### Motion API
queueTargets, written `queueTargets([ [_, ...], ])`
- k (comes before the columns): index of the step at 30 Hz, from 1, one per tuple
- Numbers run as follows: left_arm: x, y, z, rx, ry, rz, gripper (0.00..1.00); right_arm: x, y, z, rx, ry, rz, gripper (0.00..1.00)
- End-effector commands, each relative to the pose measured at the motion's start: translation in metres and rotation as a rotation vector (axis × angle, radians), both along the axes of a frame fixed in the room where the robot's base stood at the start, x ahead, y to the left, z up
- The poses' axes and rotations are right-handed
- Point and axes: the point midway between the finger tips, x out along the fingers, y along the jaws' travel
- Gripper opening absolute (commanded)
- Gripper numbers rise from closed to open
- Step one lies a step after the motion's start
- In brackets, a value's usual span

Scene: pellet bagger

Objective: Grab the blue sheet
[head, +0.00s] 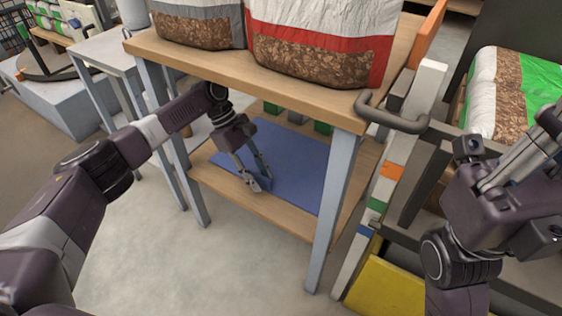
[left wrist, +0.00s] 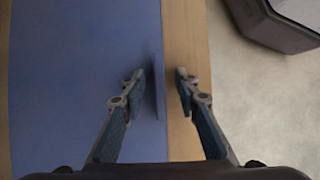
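The blue sheet (head: 295,165) lies flat on the lower wooden shelf under the table. In the left wrist view, the sheet (left wrist: 70,80) fills the left side, and a narrow raised lip (left wrist: 158,85) runs along its edge. My left gripper (head: 262,184) reaches under the tabletop to the sheet's near edge. In the left wrist view, my left gripper (left wrist: 160,74) is open, with one finger on each side of the lip and gaps showing. My right gripper (head: 525,145) is at the right, away from the sheet; its fingertips are partly cut off by the picture edge.
The wooden tabletop (head: 230,75) above the shelf carries bags with red (head: 325,45) and grey (head: 200,22) bands. Grey table legs (head: 335,210) flank the shelf opening. A grey handle (head: 392,118) and a rail with coloured blocks stand at the right. The floor in front is clear.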

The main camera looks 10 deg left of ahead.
Motion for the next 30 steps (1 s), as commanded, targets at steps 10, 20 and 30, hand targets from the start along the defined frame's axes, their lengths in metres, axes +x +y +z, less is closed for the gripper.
queueTargets([
  [10,0.0,0.0,0.0,0.0,0.0,0.0,0.0,0.0,0.0,0.0,0.0,0.0,0.0,0.0],
  [20,0.001,0.0,0.001,-0.001,-0.001,0.0,0.0,0.0,0.0,0.0,0.0,0.0,0.001,0.0],
  [30,0.0,-0.001,0.011,-0.002,-0.001,0.0,0.0,-0.001,-0.001,0.006,0.004,0.0,0.002,0.0],
])
